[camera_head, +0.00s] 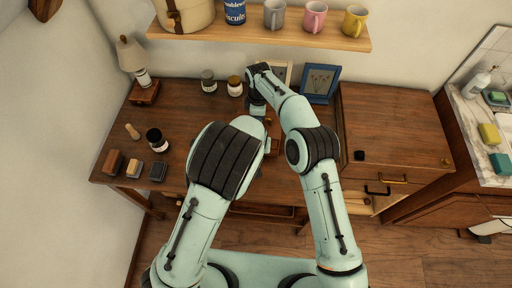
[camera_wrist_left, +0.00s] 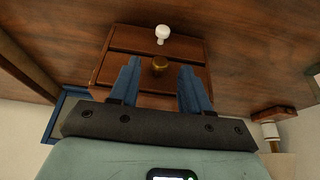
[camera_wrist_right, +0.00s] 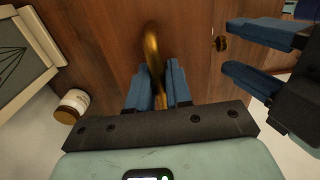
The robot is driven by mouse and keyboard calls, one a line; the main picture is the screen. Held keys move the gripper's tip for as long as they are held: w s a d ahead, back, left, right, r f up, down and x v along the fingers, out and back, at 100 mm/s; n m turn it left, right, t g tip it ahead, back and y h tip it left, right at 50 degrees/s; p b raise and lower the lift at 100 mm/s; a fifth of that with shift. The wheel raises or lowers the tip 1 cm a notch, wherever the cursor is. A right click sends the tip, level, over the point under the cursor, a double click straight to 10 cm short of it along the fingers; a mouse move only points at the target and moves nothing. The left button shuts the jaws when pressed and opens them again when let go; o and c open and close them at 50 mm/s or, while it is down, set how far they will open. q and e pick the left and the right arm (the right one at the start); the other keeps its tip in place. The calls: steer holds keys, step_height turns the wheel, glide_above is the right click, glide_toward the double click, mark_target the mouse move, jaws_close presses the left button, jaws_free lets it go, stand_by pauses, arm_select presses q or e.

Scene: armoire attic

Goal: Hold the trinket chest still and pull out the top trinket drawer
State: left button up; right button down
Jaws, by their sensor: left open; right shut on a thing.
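The trinket chest (camera_wrist_left: 112,72) is a small brown wooden box. My right gripper (camera_wrist_right: 157,82) is shut on the curved brass handle (camera_wrist_right: 152,45) of the chest. My arms hide most of the chest in the head view.
Picture frames, including a blue one (camera_head: 320,83), and jars (camera_head: 234,86) stand at the back of the desk. A lamp (camera_head: 133,58) is at the left; a dark jar (camera_head: 156,140) and small blocks (camera_head: 133,168) lie at front left. A shelf (camera_head: 270,36) with mugs hangs above.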

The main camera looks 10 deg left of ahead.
arm_select(q)
steer(key=shift+x, duration=0.75)
jaws_close()
arm_select(e)
steer(key=shift+r, duration=0.1)
arm_select(q)
steer(key=s, duration=0.8)
steer(key=shift+s, duration=0.25)
arm_select(e)
steer(key=shift+w, duration=0.1)
arm_select(q)
steer(key=shift+d, duration=0.1)
steer(key=shift+c, duration=0.5)
jaws_free()
steer(key=shift+o, duration=0.5)
steer(key=shift+w, duration=0.1)
steer(key=v, duration=1.2)
